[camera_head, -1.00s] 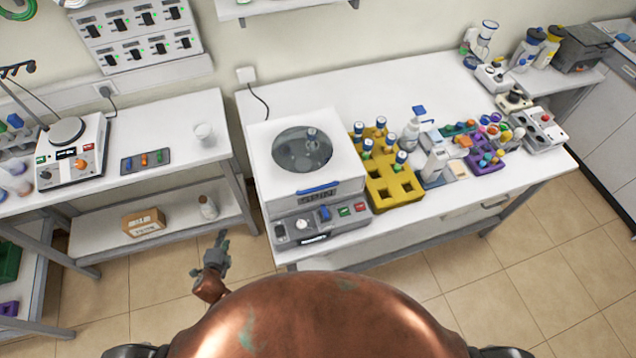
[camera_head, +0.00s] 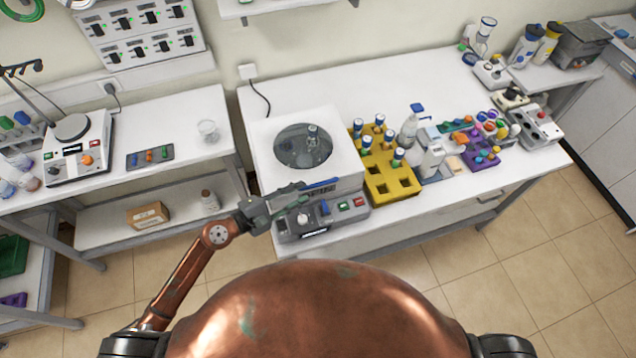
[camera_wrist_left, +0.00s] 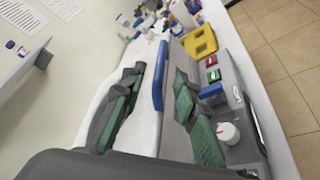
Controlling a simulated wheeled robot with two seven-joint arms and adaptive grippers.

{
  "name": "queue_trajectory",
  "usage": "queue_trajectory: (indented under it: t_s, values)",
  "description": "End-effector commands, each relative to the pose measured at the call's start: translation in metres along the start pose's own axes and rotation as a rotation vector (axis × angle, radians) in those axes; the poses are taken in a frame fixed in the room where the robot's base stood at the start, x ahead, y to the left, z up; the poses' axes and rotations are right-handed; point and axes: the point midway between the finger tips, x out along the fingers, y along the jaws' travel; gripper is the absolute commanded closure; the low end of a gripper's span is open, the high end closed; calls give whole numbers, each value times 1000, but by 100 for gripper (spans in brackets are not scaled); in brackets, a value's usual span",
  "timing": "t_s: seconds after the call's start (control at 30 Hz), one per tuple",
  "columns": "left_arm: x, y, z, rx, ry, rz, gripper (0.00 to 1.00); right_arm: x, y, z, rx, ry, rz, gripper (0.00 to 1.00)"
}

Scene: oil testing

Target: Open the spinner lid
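The spinner (camera_head: 345,190) is a white box with a grey control panel, on the right-hand table. Its white lid (camera_head: 263,150) lies shut, with a round dark window through which a blue-capped vial shows. A blue handle (camera_head: 322,184) runs along the lid's front edge. My left gripper (camera_head: 303,194) is at the front left of the spinner, by the handle. In the left wrist view its green-padded fingers (camera_wrist_left: 159,78) are spread, one on each side of the blue handle (camera_wrist_left: 160,60), with gaps visible. My right gripper is not in view.
A yellow rack (camera_head: 392,187) with blue-capped vials stands right of the spinner. Below the fingers is the control panel (camera_head: 290,232) with a white knob (camera_wrist_left: 228,133) and red and green buttons. A left table (camera_head: 185,115) stands across a gap.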

Motion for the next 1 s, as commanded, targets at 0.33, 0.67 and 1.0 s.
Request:
queue_trajectory:
  t_s: [0.33,0.67,1.0]
  values:
    - [49,2,2,3,-2,-3,72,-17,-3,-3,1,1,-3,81]
    - [76,0,0,4,0,-3,72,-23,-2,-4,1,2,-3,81]
    - [76,-1,0,4,0,-3,80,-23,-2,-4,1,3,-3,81]
